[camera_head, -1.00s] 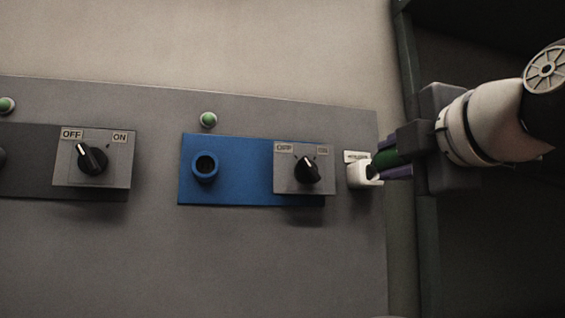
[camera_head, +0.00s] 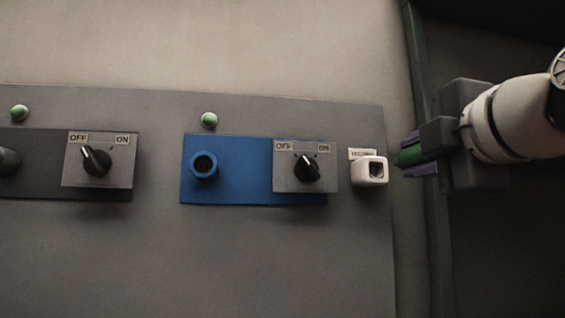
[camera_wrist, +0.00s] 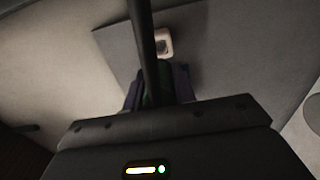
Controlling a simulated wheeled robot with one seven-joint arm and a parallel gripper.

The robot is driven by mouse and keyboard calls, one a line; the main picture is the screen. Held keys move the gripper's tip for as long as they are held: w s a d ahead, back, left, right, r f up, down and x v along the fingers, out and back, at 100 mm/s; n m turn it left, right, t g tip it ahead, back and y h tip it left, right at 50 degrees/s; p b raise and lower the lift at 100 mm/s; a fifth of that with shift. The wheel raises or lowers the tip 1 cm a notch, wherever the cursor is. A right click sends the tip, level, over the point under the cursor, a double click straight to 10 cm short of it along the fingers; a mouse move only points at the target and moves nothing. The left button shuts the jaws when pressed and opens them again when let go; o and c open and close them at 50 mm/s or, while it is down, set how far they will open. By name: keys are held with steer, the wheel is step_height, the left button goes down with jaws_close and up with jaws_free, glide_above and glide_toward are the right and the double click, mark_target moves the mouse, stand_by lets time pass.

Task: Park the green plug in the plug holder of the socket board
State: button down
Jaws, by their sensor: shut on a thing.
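The green plug (camera_head: 411,155) is between the fingers of my gripper (camera_head: 417,153), which is shut on it. The plug points left and stands in the air to the right of the plug holder (camera_head: 368,171), apart from it in the picture. The holder is a white block with a dark, empty opening, at the right edge of the socket board (camera_head: 250,255). In the wrist view the holder (camera_wrist: 163,42) shows beyond my gripper (camera_wrist: 158,88). There the plug is mostly hidden in shadow behind a dark cable.
A blue socket plate (camera_head: 235,190) has an open round socket and a rotary switch (camera_head: 307,168). A dark plate with another switch (camera_head: 96,161) is at the left. Green lamps (camera_head: 209,120) sit above. A dark vertical frame edge (camera_head: 432,230) stands right of the board.

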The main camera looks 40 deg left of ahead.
mark_target(398, 162)
steer(key=shift+a, duration=0.1)
steer(key=shift+p+x, duration=0.8)
steer(key=shift+x, duration=1.6)
steer(key=shift+p+x, duration=0.5)
steer(key=shift+x, duration=0.95)
steer(key=c, duration=1.1)
jaws_free()
steer(key=shift+o, duration=0.2)
steer(key=b+v, duration=0.2)
steer(key=v, duration=0.5)
steer(key=shift+s+d, duration=0.25)
steer(key=shift+d, duration=0.1)
